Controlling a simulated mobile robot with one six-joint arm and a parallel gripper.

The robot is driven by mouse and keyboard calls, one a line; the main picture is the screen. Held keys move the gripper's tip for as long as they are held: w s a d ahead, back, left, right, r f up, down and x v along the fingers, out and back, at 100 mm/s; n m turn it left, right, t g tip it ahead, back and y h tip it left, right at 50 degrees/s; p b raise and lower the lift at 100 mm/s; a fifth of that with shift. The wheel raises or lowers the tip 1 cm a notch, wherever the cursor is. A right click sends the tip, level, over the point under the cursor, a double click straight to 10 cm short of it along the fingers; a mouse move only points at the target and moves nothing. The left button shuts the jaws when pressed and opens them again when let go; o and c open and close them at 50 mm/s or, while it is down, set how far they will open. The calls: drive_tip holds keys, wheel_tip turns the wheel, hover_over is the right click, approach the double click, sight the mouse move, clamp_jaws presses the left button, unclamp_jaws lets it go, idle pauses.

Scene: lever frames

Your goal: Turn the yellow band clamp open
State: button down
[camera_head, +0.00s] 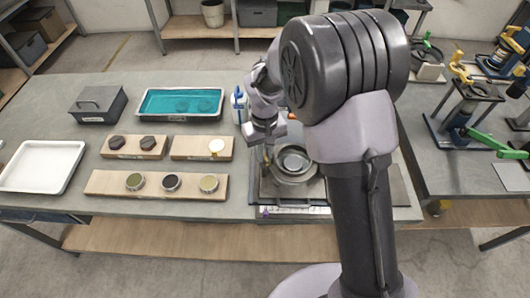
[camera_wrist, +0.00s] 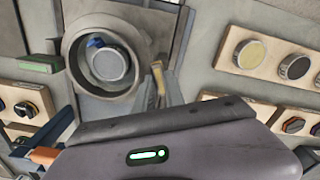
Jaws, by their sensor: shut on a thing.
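The yellow band clamp's lever (camera_wrist: 158,79) shows as a narrow yellowish bar beside the round metal pan (camera_wrist: 104,66) in the wrist view. My gripper (camera_wrist: 160,92) is shut on this lever, with a grey finger on each side of it. In the head view my gripper (camera_head: 267,146) reaches down at the left edge of the pan (camera_head: 293,163), which sits on a dark base plate. My arm hides part of that station, and the rest of the clamp is hard to make out.
Left of the station are wooden boards with round samples (camera_head: 171,182), a teal-filled tray (camera_head: 180,103), a white tray (camera_head: 42,166) and a grey box (camera_head: 98,104). A blue-and-white bottle (camera_head: 239,104) stands close behind my gripper. Another bench at right holds yellow and green-handled devices (camera_head: 466,105).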

drive_tip(key=shift+a+m+b, duration=0.1)
drive_tip(key=shift+m+b, duration=0.3)
drive_tip(key=shift+m, duration=1.9)
drive_tip(key=c, duration=1.4)
unclamp_jaws()
